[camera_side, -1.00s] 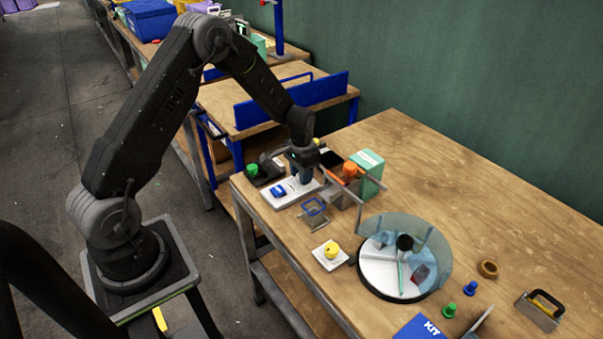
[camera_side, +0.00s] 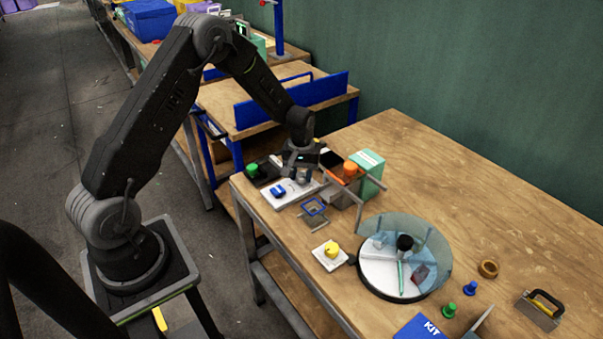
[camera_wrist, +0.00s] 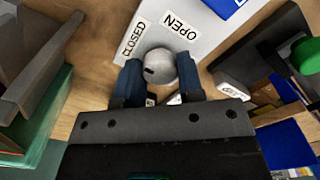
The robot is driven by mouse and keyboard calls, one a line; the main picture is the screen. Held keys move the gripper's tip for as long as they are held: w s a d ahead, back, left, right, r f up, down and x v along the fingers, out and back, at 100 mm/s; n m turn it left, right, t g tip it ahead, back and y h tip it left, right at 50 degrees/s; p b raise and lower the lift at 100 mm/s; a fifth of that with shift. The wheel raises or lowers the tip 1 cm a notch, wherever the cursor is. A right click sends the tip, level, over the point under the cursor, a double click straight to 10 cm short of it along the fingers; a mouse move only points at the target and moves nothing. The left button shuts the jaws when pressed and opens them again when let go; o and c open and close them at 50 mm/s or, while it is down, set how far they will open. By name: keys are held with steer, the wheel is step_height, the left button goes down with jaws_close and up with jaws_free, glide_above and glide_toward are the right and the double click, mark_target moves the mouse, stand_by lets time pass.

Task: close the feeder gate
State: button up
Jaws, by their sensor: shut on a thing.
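A white plate (camera_side: 297,195) lies near the left end of the workbench. In the wrist view the plate (camera_wrist: 205,35) carries the labels CLOSED (camera_wrist: 134,39) and OPEN (camera_wrist: 180,27). A round grey knob (camera_wrist: 160,65) with a dark mark on its left side sits by the labels. My gripper (camera_wrist: 159,80) is shut on this knob, with one blue finger on each side. In the side view my gripper (camera_side: 302,174) is low over the plate and hides the knob. A blue part (camera_side: 278,191) is on the plate's left side. I cannot tell which label the knob points to.
A green button on a dark box (camera_side: 254,169) stands left of my gripper. An orange-topped item (camera_side: 350,169) and a mint-green box (camera_side: 370,172) stand close on the right. A round dish with a clear guard (camera_side: 402,270) is further right. The back of the bench is clear.

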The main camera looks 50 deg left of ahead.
mark_target(302, 175)
steer(key=shift+n, duration=0.3)
steer(key=o, duration=0.9)
steer(key=shift+r, duration=0.1)
step_height(302, 175, up, 14)
steer(key=shift+f, duration=0.15)
steer(key=s+d+r+m+t, duration=0.35)
steer(key=s+d+r, duration=0.6)
steer(key=r, duration=0.35)
steer(key=s+d+m, duration=0.1)
steer(key=s+m, duration=0.1)
steer(key=s, duration=0.3)
steer(key=s+d+r+m+t, duration=0.1)
steer(key=s+d, duration=0.1)
steer(key=s, duration=0.3)
steer(key=s+d+m+t, duration=0.1)
steer(key=s+d+m, duration=0.1)
steer(key=s, duration=0.3)
steer(key=shift+s+d+r+m, duration=0.1)
steer(key=shift+s+r+m, duration=0.25)
steer(key=shift+r, duration=0.05)
